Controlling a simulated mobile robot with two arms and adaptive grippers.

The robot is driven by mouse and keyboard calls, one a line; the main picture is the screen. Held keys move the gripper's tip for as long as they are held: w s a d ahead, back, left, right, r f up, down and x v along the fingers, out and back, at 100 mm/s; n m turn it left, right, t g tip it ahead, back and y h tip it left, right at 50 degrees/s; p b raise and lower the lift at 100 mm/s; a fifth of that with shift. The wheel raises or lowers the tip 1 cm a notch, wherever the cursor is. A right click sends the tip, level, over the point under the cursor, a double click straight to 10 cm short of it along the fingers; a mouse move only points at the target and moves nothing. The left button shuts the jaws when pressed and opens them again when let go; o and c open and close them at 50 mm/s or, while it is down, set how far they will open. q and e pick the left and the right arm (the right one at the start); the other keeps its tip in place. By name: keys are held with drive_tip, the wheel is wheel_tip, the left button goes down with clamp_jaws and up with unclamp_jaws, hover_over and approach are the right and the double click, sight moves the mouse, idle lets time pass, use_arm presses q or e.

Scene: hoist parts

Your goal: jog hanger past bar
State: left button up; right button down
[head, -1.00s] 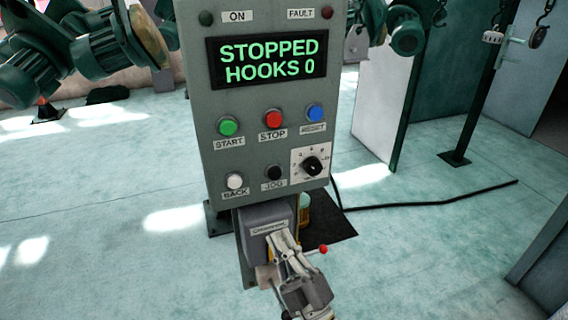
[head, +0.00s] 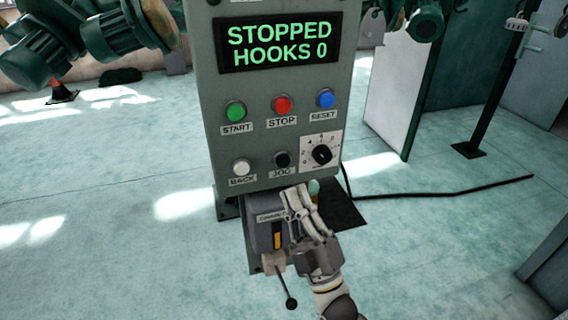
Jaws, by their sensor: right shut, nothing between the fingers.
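The grey control panel (head: 205,130) stands upright in the middle of the head view, and its display (head: 278,43) reads "STOPPED HOOKS 0". The black JOG button (head: 281,159) is low on the panel, between the white BACK button (head: 240,167) and the rotary dial (head: 322,154). My right gripper (head: 297,194) is shut and empty, just below the JOG button and its label, in front of the lower box. Whether it touches the panel cannot be told. My left gripper is not in view. I cannot pick out the hanger or the bar.
Green START (head: 235,110), red STOP (head: 282,105) and blue RESET (head: 326,98) buttons sit above. Green machinery (head: 115,38) hangs at upper left. A black cable (head: 450,193) crosses the floor at right.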

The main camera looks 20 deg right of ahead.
sight(283, 161)
drive_tip(key=w+b, duration=0.1)
drive_tip(key=w, duration=0.5)
drive_tip(key=shift+w+b, duration=0.3)
drive_tip(key=shift+w, duration=0.05)
drive_tip(key=shift+w+a, duration=0.1)
idle(1.0)
drive_tip(key=shift+w, duration=0.35)
